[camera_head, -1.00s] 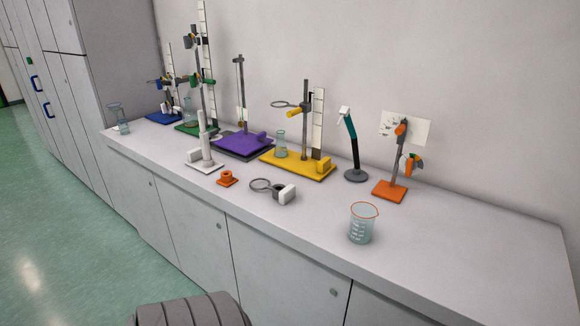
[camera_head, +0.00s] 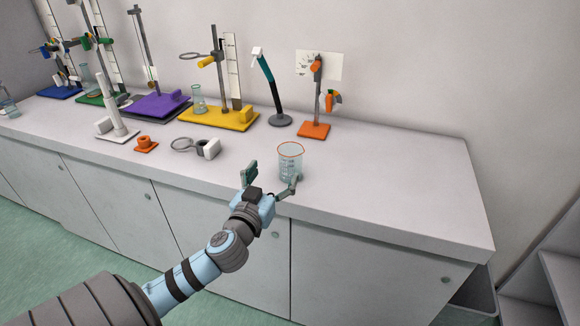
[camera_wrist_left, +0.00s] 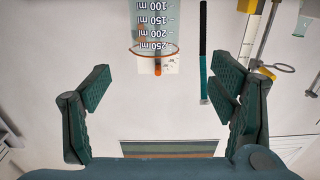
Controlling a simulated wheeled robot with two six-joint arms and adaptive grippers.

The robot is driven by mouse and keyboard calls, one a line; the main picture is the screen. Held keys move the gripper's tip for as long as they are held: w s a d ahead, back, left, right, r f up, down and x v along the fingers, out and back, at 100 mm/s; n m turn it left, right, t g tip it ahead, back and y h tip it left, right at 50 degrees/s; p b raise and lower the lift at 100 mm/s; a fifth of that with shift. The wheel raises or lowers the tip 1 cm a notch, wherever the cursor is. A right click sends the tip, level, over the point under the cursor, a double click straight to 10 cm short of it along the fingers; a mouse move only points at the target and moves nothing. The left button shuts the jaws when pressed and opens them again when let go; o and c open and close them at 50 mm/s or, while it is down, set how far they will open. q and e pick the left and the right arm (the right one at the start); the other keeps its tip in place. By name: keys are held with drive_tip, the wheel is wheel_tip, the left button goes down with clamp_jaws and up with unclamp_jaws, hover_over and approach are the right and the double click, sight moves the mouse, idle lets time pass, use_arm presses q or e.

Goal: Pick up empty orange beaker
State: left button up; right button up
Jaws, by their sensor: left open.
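The empty clear beaker with an orange rim (camera_head: 290,164) stands upright on the bench near its front edge. My left gripper (camera_head: 272,177) is open, its fingers spread at the near side of the beaker. The right finger overlaps the beaker's lower part in the head view; I cannot tell if it touches. In the left wrist view the beaker (camera_wrist_left: 156,22) appears upside down, with its volume marks, beyond and between the open fingers (camera_wrist_left: 163,88). Nothing is held. My right gripper is not in view.
A ring clamp (camera_head: 206,148) and a small orange part (camera_head: 146,144) lie left of the beaker. Behind stand an orange-based stand (camera_head: 314,130), a teal and black stand (camera_head: 267,85) and a yellow-based stand (camera_head: 218,117). The bench right of the beaker is clear.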

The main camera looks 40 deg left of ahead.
sight(294, 147)
use_arm(q)
drive_tip(key=x, duration=1.1)
drive_tip(key=shift+w+d+f+p, duration=0.1)
drive_tip(key=shift+d+p, duration=0.25)
drive_tip(key=shift+w+f, duration=0.15)
drive_tip(key=c, duration=1.3)
